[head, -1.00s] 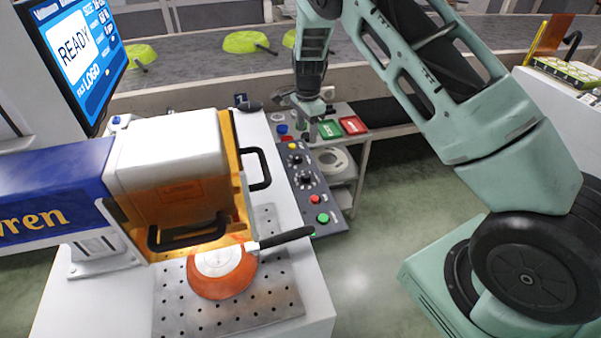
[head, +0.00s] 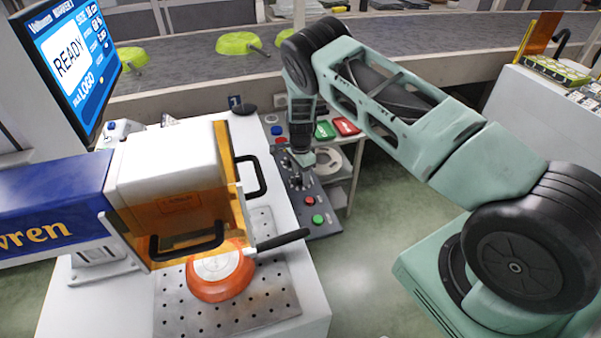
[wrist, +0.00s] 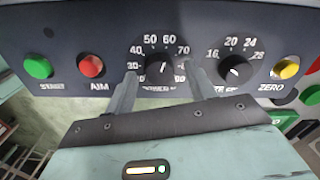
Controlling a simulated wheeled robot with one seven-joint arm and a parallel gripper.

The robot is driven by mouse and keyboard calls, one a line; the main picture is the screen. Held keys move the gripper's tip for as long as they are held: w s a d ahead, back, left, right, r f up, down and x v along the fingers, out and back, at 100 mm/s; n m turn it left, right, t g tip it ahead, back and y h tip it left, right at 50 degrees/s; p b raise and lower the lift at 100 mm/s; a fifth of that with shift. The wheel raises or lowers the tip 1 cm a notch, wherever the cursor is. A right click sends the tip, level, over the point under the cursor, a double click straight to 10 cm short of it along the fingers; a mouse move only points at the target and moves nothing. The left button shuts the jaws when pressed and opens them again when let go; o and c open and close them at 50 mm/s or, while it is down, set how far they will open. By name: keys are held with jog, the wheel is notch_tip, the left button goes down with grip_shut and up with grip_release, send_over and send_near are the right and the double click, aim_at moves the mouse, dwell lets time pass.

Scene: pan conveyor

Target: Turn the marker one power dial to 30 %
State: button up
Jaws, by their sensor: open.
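The power dial (wrist: 158,68) is a black knob on the dark control panel (wrist: 110,25), ringed by white numbers from about 30 to 80. Its pointer setting is too small to read surely. My gripper (wrist: 163,73) is open, one finger on each side of this dial; I cannot tell whether the fingers touch it. In the head view, my gripper (head: 299,170) is down over the panel (head: 322,232) beside marker one (head: 165,165), and hides much of the dials.
A second dial (wrist: 236,69), numbered 16 to 28, and a yellow button (wrist: 286,68) are on the right. Red (wrist: 91,66) and green (wrist: 38,67) buttons are on the left. An orange pan (head: 220,285) lies under the marker. The screen (head: 70,60) reads READY.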

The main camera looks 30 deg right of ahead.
jog(key=shift+f, duration=0.3)
jog(key=c, duration=1)
jog(key=shift+n+b, duration=0.3)
